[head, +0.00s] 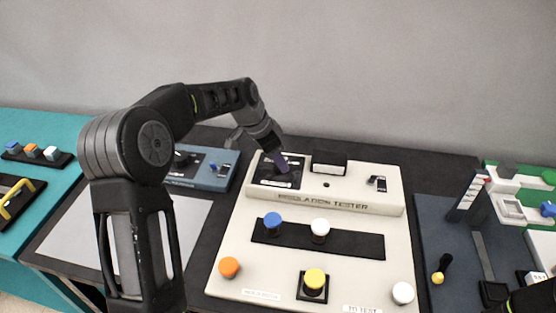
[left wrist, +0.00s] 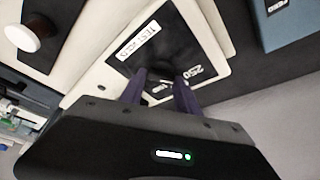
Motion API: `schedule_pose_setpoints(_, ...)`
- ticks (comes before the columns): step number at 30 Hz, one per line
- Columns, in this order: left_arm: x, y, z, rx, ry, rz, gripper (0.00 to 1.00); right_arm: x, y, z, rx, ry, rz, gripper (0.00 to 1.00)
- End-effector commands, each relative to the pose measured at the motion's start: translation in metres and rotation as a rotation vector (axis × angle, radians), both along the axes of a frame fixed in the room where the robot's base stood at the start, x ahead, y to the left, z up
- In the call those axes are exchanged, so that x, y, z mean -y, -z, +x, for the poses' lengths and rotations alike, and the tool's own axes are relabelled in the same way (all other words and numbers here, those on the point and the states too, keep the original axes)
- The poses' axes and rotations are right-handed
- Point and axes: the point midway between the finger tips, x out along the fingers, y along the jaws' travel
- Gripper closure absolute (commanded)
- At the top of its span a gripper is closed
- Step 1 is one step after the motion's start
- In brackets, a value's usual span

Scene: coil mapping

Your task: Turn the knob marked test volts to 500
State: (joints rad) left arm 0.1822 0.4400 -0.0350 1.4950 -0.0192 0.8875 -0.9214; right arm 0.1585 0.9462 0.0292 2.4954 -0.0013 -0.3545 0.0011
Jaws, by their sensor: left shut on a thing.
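The cream insulation tester (head: 350,205) stands on the dark bench in front of me. Its black dial panel (head: 262,176) is at the back left of the tester and carries the test volts knob. In the left wrist view the panel (left wrist: 205,45) shows a "TEST VOLTS" label (left wrist: 138,40) and a "250" mark (left wrist: 201,73). My left gripper (head: 282,162) reaches down onto this panel. In the left wrist view its two purple fingers (left wrist: 160,82) are shut on the dark knob (left wrist: 163,72) between them. The knob's pointer and the 500 mark are hidden or unreadable.
The tester also carries a blue cap (head: 272,220), a white cap (head: 320,228), an orange one (head: 229,267), a yellow button (head: 315,279) and a small toggle (head: 377,183). A blue-grey box (head: 208,178) stands close on the left. A dark fixture (head: 465,245) stands on the right.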

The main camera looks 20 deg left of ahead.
Motion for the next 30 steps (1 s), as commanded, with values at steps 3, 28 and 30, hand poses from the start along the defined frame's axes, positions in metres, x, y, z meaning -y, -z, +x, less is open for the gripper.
schedule_pose_setpoints(3,-0.001,0.001,0.001,0.0,0.077,-0.002,1.0,0.0,0.003,0.0,0.0,0.0,0.0,0.64)
schedule_pose_setpoints(28,-0.002,-0.001,0.003,0.002,0.633,-0.001,1.0,0.0,-0.012,0.0,-0.001,0.0,0.0,0.64)
schedule_pose_setpoints(30,-0.002,-0.001,0.003,0.002,0.645,-0.001,1.0,0.0,-0.012,0.0,-0.001,0.0,0.0,0.64)
